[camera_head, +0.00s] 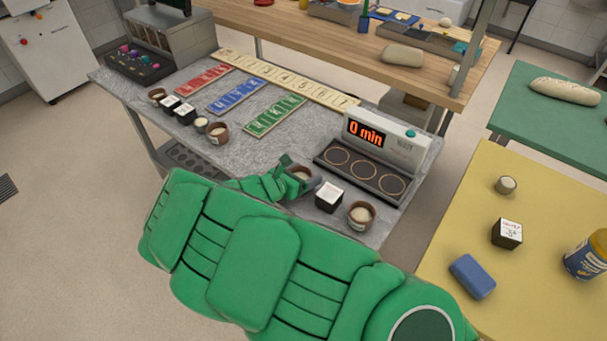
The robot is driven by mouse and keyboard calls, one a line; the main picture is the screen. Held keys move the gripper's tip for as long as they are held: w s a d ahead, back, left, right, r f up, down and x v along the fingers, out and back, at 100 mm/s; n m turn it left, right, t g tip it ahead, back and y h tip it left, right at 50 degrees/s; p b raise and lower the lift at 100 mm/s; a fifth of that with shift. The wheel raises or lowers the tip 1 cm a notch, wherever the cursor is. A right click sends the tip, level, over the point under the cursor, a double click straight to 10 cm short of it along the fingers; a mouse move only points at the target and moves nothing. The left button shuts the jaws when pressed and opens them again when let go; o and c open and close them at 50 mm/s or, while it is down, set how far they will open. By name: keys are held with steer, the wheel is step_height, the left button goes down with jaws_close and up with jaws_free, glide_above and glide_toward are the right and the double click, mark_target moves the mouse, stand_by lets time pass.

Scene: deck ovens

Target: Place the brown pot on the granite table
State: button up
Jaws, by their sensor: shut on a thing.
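A small brown pot (303,171) with pale contents is between the dark fingers of my gripper (299,176), over the right half of the grey granite table (250,155). My gripper is shut on this pot. My green arm comes from the lower right and hides the table's front edge and part of the pot. I cannot tell whether the pot touches the tabletop. Similar brown pots stand on the table: one at the right front (361,215), one left of the middle (217,135) and one at the far left (157,96).
A white-topped black cube (328,196) stands close to the right of my gripper. Behind it is a device reading "0 min" (372,140) with a ringed plate (366,176). A yellow table (520,270) is at right.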

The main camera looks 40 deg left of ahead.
steer(key=shift+f, duration=0.1)
steer(key=o, duration=1.2)
steer(key=shift+c, duration=0.2)
steer(key=v, duration=1.2)
